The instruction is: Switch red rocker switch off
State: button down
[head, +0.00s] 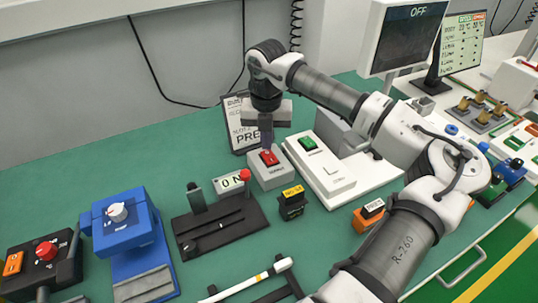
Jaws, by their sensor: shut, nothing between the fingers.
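The red rocker switch (269,158) sits on top of a small light-grey box (267,178) near the middle of the green bench. My gripper (267,146) points down over the rocker, with its fingers shut and empty. The fingertips are at or just above the rocker's far edge; I cannot tell whether they touch. A screen (408,36) at the upper right reads "OFF". The exact tilt of the rocker is too small to tell.
A white unit with a green rocker (308,143) stands close on the right. A black slider device (218,226), a yellow-labelled block (291,203) and an orange block (368,213) are in front. A printed sign (240,124) stands behind. A blue knob box (128,235) is left.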

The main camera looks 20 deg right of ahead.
aim_at(267, 153)
jog(key=shift+f+b, duration=0.8)
jog(key=shift+f, duration=0.1)
jog(key=shift+r, duration=0.15)
jog(key=shift+r+p, duration=1.65)
jog(key=shift+r, duration=1.75)
jog(key=shift+f, duration=0.1)
